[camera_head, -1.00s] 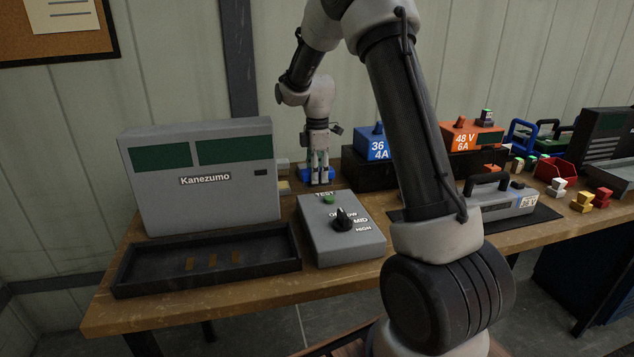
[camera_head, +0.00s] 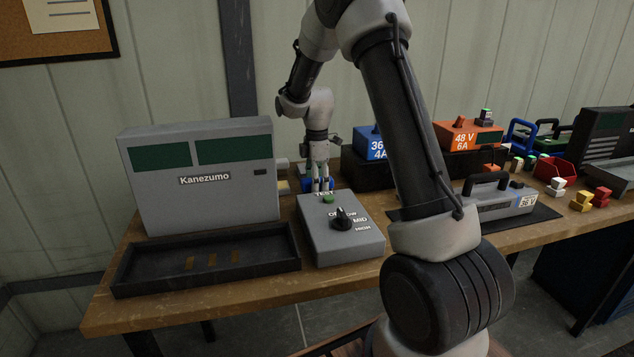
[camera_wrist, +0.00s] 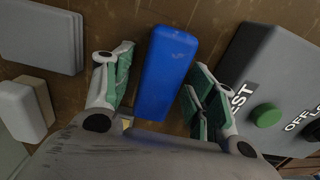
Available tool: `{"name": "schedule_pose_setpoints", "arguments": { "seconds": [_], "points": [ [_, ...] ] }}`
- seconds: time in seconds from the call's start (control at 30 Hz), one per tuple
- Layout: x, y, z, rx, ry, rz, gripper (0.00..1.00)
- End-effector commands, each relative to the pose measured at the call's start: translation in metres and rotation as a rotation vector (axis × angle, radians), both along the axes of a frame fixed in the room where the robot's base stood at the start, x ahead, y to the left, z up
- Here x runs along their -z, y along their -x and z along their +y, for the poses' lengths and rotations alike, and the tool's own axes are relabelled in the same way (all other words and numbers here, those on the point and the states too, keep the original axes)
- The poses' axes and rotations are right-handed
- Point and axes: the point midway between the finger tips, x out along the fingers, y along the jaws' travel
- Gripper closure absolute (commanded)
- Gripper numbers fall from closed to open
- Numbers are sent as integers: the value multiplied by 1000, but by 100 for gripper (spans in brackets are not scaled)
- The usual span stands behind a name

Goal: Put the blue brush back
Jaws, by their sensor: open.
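The blue brush shows in the wrist view as a plain blue block (camera_wrist: 166,72) on the wooden bench, between my open fingers. My gripper (camera_wrist: 158,88) has green-padded fingers, one on each side of the block, with a gap on both sides. In the head view my gripper (camera_head: 321,185) points down behind the grey test box, and blue (camera_head: 308,186) shows around its fingertips.
The grey test box (camera_head: 325,250) with green button and knob stands close in front of my gripper. The Kanezumo unit (camera_head: 205,215) and black tray (camera_head: 140,275) are left. The blue charger (camera_head: 368,142) is right. A white-and-tan block (camera_wrist: 20,108) lies near the left finger.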

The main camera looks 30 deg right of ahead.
Motion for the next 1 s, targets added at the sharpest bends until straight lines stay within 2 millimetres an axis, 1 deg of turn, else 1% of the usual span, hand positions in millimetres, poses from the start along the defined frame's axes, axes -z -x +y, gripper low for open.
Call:
{"name": "schedule_pose_setpoints", "arguments": {
  "seconds": [0.07,0.17,0.5,0.6,0.77,0.87,0.97,1.0],
  "points": [
    [-5,-1,0,0,1,-3,43],
    [-18,-1,0,0,0,-4,43],
    [-93,-1,0,0,0,-5,43],
    [-108,-1,0,0,0,-4,43],
    [-124,3,0,11,0,-5,43],
    [-144,19,1,77,-1,-27,43],
    [-173,56,4,220,-6,-70,43],
    [-186,75,5,295,-12,-90,43]
  ]
}}
